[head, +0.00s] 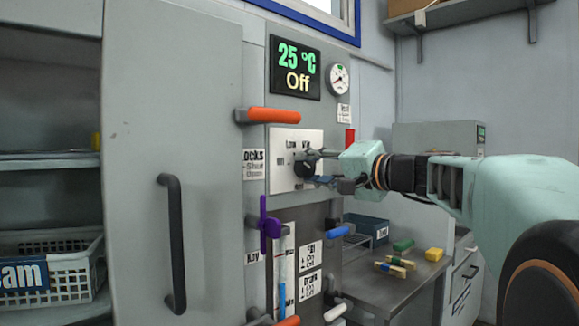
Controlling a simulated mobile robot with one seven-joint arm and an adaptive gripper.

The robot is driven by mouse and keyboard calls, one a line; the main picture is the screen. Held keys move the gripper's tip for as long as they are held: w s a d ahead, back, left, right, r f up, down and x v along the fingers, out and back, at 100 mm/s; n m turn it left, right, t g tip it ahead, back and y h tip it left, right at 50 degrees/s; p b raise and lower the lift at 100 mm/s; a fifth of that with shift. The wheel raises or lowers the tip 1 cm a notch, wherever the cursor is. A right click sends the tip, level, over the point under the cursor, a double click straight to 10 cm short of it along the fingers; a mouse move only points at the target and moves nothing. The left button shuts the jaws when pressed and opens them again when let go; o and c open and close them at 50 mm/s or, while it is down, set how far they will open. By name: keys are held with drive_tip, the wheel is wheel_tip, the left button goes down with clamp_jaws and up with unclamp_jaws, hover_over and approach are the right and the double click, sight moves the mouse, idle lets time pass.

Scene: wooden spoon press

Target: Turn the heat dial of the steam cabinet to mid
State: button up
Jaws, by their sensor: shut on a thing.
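The steam cabinet (210,90) has a white dial plate (281,178) on its control panel. A dark heat dial (303,167) sits on the plate, partly covered by my gripper. Small labels stand around the dial; one at the upper left looks like "Low", and the others are hard to read. My gripper (318,166) reaches in from the right and is shut on the dial. The display (295,68) above reads "25 °C" and "Off".
An orange handle (272,115) juts out above the plate, and a purple handle (264,224) below left. A blue handle (341,231) sits below my gripper. A metal table (410,280) holds several small coloured pieces. A gauge (338,78) is at upper right.

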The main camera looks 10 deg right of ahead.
drive_tip(key=m+p, duration=0.2)
drive_tip(key=m, duration=0.2)
drive_tip(key=shift+r, duration=0.2)
drive_tip(key=m+p, duration=0.2)
drive_tip(key=m, duration=0.2)
drive_tip(key=shift+g+p, duration=0.3)
drive_tip(key=m+p, duration=0.2)
drive_tip(key=m, duration=0.1)
drive_tip(key=shift+r+p, duration=0.1)
drive_tip(key=shift+p, duration=0.3)
drive_tip(key=shift+m+y+p, duration=0.3)
drive_tip(key=shift+m+p, duration=1.25)
drive_tip(key=shift+m, duration=0.55)
drive_tip(key=shift+f, duration=0.2)
drive_tip(key=shift+g, duration=0.3)
drive_tip(key=o, duration=1.1)
drive_tip(key=shift+w, duration=0.1)
drive_tip(key=shift+o, duration=0.3)
